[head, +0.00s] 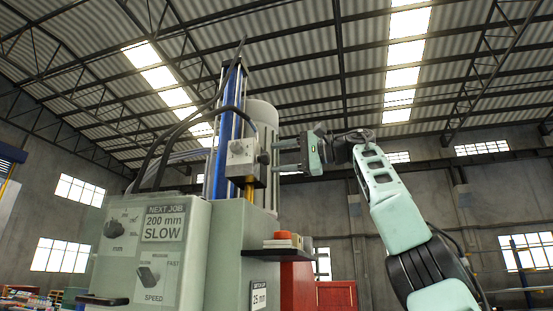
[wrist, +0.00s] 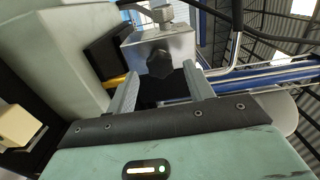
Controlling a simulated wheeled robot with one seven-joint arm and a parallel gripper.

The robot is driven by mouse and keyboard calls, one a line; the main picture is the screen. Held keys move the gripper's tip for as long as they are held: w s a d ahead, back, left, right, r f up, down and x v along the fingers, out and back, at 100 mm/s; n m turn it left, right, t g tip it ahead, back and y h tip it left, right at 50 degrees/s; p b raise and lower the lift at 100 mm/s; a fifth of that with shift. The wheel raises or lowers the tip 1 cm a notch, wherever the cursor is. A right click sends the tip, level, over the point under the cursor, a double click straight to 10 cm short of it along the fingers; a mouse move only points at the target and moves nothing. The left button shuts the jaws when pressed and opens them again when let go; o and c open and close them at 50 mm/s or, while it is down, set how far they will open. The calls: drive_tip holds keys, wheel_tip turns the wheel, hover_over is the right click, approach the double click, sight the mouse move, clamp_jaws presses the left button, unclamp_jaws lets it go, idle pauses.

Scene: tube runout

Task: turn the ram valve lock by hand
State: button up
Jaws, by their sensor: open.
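A grey metal valve block (head: 243,163) sits on the machine's column in the head view. A dark lobed knob, which looks like the ram valve lock, stands on the block's face in the wrist view (wrist: 159,64). My gripper (head: 277,157) is to the right of the block in the head view, its two fingers pointing level at it. In the wrist view the fingers are apart and empty, with the knob between the lines of their tips. I cannot tell whether the tips reach past the knob's sides, and no contact shows.
A blue ram column (head: 224,135) and dark hoses (head: 175,135) rise beside the block. A green cabinet (head: 150,255) with a "200 mm SLOW" sign (head: 163,224) stands at left. Below my gripper is a dark shelf (head: 275,255) with a red-orange button (head: 283,236).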

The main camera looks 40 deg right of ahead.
drive_tip(key=shift+v, duration=2.25)
drive_tip(key=v, duration=1.7)
drive_tip(key=shift+s+d, duration=0.15)
drive_tip(key=shift+f, duration=0.1)
